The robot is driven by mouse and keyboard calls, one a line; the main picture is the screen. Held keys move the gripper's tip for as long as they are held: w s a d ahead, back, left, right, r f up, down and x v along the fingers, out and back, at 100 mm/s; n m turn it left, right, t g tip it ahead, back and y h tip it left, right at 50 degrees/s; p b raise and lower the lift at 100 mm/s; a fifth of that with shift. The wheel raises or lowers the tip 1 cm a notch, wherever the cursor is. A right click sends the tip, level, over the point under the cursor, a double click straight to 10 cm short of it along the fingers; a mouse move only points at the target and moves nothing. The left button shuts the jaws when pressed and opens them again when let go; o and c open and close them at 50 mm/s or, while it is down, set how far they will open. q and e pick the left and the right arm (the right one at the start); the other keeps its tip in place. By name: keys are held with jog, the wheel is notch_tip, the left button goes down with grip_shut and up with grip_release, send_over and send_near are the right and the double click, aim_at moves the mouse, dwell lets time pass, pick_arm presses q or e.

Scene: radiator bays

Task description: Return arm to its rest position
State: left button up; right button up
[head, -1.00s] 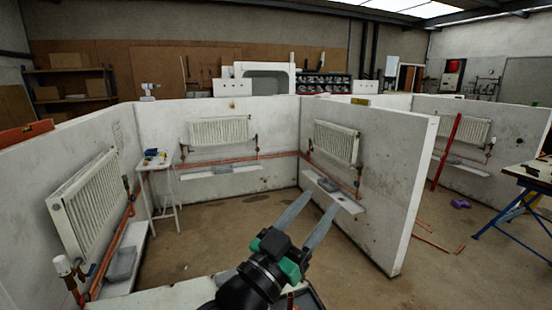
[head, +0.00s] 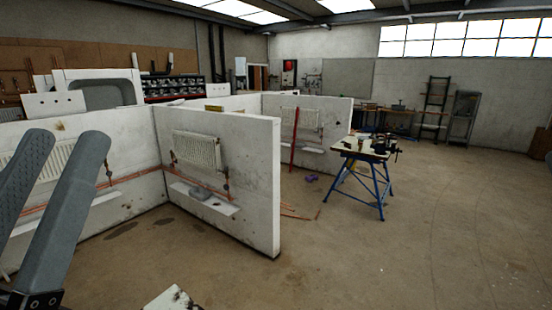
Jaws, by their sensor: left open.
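My left gripper (head: 48,190) shows large and close at the left edge of the head view. Its two long grey fingers point up and stand apart, with nothing between them. The fingers cover part of the left radiator bay and its white radiator (head: 52,163). The rest of the left arm is out of the picture. My right gripper is not in view.
A white partition wall (head: 235,190) carries a radiator (head: 195,149) with copper pipes and a small shelf (head: 205,198). A blue-legged workbench (head: 366,180) with tools stands right of it. A pale surface corner (head: 172,299) shows at the bottom. The right floor is clear.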

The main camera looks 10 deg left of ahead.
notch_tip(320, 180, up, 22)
jog(key=p, duration=1.8)
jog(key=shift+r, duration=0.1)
